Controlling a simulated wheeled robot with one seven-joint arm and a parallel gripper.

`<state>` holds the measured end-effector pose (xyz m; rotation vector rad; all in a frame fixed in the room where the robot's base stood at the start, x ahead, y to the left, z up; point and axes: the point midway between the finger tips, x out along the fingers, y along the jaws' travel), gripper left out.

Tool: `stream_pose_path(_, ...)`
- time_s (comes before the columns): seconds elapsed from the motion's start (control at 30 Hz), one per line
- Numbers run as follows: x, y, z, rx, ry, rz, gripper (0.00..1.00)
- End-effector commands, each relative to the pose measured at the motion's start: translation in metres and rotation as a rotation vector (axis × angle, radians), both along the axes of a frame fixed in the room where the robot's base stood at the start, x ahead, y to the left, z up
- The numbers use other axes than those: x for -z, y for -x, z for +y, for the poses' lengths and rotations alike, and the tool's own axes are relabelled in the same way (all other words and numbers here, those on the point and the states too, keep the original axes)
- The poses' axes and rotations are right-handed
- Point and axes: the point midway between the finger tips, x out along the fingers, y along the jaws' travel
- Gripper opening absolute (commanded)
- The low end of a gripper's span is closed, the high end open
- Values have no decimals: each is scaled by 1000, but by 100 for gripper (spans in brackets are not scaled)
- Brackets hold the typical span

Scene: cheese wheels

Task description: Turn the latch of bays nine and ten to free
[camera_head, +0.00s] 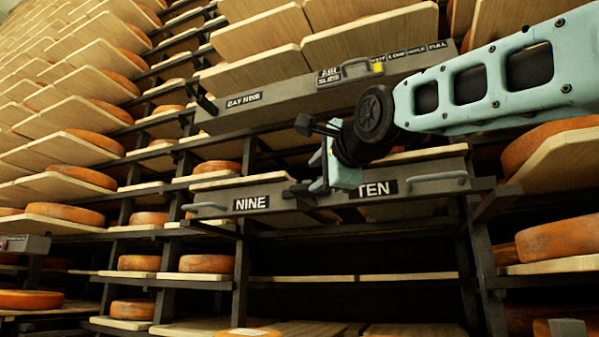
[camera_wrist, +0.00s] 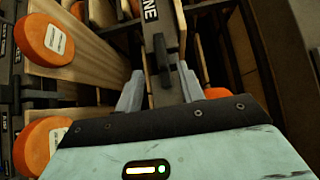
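A grey crossbar (camera_head: 222,206) carries the plates NINE (camera_head: 251,203) and TEN (camera_head: 377,189). The dark latch (camera_head: 297,189) sits on the bar between the plates, partly hidden by my gripper (camera_head: 319,184). In the wrist view, the NINE plate (camera_wrist: 151,11) is at the top and a dark latch piece (camera_wrist: 161,66) lies between the two grey fingers of my gripper (camera_wrist: 159,76). The fingers stand apart, one on each side of it. I cannot tell whether either finger touches it. The latch's full shape and setting are hidden.
Above is a grey box (camera_head: 300,95) marked BAY NINE and AIR SLIDE, with a scale and a yellow marker (camera_head: 378,67). Bar handles (camera_head: 207,206) stick out. Cheese wheels (camera_head: 206,263) on boards fill racks around. The shelf space below the bar looks mostly empty.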

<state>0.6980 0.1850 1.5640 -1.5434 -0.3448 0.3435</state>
Motion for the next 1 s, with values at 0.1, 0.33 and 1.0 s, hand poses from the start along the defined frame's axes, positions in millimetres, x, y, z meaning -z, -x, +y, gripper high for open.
stream_pose_path(0.1,-4,-12,3,6,3,2,38)
stream_pose_path(0.33,-4,-29,11,5,2,2,38)
stream_pose_path(1.0,-2,-77,35,5,3,-1,38)
